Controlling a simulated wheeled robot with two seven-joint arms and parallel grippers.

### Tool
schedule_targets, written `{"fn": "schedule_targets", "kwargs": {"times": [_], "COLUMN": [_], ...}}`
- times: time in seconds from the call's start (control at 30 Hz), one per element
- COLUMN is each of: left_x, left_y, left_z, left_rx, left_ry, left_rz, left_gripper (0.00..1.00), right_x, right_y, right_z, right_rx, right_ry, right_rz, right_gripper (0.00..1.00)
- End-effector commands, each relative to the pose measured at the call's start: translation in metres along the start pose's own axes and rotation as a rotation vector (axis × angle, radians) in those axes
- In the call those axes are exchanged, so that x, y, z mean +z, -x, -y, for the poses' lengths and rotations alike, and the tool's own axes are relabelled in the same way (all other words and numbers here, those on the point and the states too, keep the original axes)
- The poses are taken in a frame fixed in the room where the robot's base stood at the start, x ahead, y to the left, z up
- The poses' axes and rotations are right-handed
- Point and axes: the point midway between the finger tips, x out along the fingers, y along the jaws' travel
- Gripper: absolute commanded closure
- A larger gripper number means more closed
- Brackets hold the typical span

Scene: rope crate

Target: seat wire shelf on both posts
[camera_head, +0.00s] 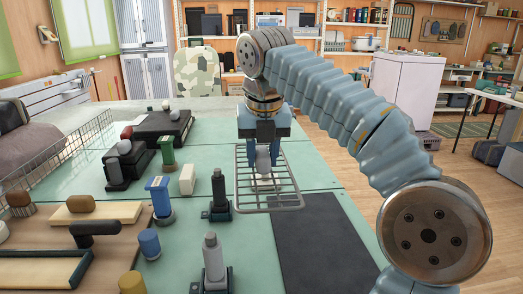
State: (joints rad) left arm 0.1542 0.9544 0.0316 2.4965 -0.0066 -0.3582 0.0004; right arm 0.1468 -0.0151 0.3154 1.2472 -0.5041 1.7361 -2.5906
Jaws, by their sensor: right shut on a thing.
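The wire shelf (268,209) is a grey wire grid right of centre on the green table. My right gripper (264,160) comes down over its middle and is shut on it, hiding part of the far half. The shelf looks roughly level; I cannot tell how high it is above the table. To its left stand two upright posts on black bases: a dark one (219,188) and, nearer, a grey-topped one (213,261). The shelf is beside the posts, not over them. My left gripper is not in view.
A dark mat (325,245) lies clear at the front right. Blue (158,196), green (168,151) and white (187,180) pieces stand left of the posts. A wooden tray (60,250) is at the left, and a wire basket (72,150) lies behind it.

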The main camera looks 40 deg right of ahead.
Motion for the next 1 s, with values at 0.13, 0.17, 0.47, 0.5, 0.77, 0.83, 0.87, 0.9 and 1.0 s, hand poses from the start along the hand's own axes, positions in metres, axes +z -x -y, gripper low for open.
{"fn": "schedule_targets", "kwargs": {"times": [0.13,0.17,0.47,0.5,0.77,0.83,0.87,0.9,1.0], "left_x": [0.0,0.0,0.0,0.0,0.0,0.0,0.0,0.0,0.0], "left_y": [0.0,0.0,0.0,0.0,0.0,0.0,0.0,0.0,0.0], "left_z": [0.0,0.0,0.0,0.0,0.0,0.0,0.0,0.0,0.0], "left_rx": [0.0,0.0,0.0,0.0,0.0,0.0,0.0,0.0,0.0], "left_ry": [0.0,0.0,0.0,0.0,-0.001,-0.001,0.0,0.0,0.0], "left_rz": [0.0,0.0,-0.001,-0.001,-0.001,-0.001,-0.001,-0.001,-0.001], "left_gripper": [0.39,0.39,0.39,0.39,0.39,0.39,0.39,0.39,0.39], "right_x": [0.001,0.002,-0.011,-0.013,-0.031,-0.036,-0.038,-0.041,-0.048], "right_y": [0.0,0.0,0.003,0.004,0.008,0.009,0.01,0.011,0.012], "right_z": [0.0,0.0,-0.019,-0.023,-0.046,-0.053,-0.056,-0.059,-0.069], "right_rx": [0.0,0.0,0.0,0.0,-0.001,0.0,-0.001,-0.001,-0.001], "right_ry": [0.0,0.0,0.002,0.003,0.003,0.003,0.003,0.002,0.003], "right_rz": [0.002,0.002,0.005,0.004,0.005,0.005,0.005,0.005,0.004], "right_gripper": [1.0,1.0,1.0,1.0,1.0,1.0,1.0,1.0,1.0]}}
